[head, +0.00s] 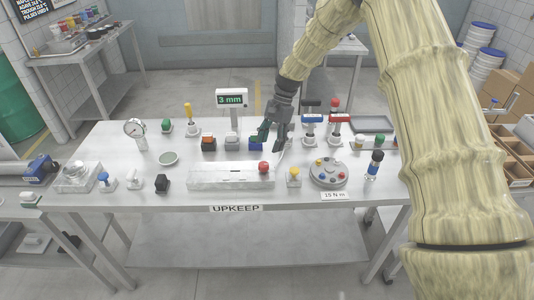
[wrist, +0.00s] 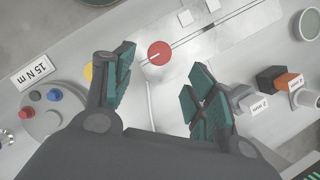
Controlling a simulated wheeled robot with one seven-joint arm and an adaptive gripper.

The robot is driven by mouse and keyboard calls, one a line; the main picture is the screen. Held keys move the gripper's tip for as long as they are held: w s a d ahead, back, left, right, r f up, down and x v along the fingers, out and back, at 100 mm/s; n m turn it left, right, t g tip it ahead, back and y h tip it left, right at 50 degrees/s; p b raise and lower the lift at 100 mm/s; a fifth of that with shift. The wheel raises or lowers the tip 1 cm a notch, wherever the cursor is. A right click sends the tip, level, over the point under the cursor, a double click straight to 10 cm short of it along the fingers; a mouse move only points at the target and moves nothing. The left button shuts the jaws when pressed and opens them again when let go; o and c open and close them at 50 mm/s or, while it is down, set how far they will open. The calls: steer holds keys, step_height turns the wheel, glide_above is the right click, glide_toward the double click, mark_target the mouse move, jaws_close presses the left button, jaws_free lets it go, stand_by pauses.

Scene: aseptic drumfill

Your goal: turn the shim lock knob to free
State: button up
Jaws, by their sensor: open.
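The round red knob (head: 263,167) sits at the right end of a pale, slotted block (head: 215,181) on the table; I take it for the shim lock knob. In the wrist view the knob (wrist: 160,53) has a white line on top, roughly along the block's slot. My gripper (head: 270,140) is open and empty above the table, behind and above the knob. In the wrist view its green-padded fingers (wrist: 162,77) are spread wide, with the knob beyond and between their tips, apart from both.
A "3 mm" display (head: 232,99) stands behind the block. Small labelled blocks, one orange-topped (head: 208,143), sit near my gripper. A yellow knob (head: 293,175) and a grey round plate with coloured knobs (head: 328,173) are to the right.

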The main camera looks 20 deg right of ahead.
steer(key=shift+v, duration=1.85)
